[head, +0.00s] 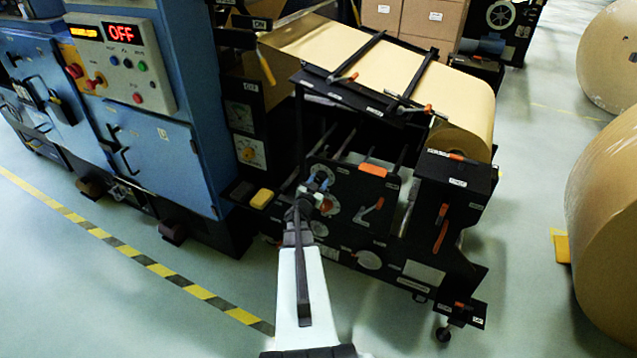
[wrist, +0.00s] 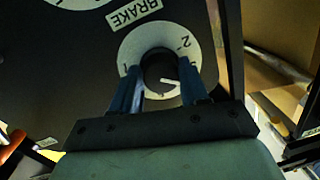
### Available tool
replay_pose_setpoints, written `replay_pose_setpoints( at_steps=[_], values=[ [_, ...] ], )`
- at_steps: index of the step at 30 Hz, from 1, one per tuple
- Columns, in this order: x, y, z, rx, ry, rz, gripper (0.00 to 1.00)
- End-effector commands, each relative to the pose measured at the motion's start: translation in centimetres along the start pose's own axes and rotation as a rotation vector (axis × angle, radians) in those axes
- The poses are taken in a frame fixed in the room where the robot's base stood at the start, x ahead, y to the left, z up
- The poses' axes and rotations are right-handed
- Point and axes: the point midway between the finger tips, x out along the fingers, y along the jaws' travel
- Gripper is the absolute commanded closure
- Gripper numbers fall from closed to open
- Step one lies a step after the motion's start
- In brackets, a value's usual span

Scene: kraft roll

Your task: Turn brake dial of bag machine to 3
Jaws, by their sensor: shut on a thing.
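The brake dial has a white disc (wrist: 150,36) and a dark round knob (wrist: 158,64), seen close up in the wrist view. A BRAKE label (wrist: 134,12) sits by it. The marks 1 and 2 show on the disc; its lower part is hidden by my gripper. A white mark shows on the knob, but I cannot tell which number it points to. My gripper (wrist: 163,86) has its blue fingers on either side of the knob, shut on it. In the head view my gripper (head: 318,188) is at the front panel of the black unwind stand (head: 345,225) and partly covers the dial.
A second white disc (wrist: 82,2) is near the brake dial. An orange-handled lever (head: 373,206) is right of my gripper. A blue machine cabinet (head: 160,150) with a panel reading OFF stands left. Large paper rolls (head: 610,230) stand right. Floor in front is clear.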

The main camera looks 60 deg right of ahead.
Motion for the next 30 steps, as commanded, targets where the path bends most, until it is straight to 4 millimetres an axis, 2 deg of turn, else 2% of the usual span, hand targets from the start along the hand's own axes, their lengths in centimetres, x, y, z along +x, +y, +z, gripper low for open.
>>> replay_pose_setpoints(
  at_steps=[12,30],
  values=[
    [0.02,-0.10,-0.08,-0.241,-0.017,0.013,0.86],
    [0.03,-0.11,-0.07,-0.297,-0.022,0.016,0.86]
  ],
)
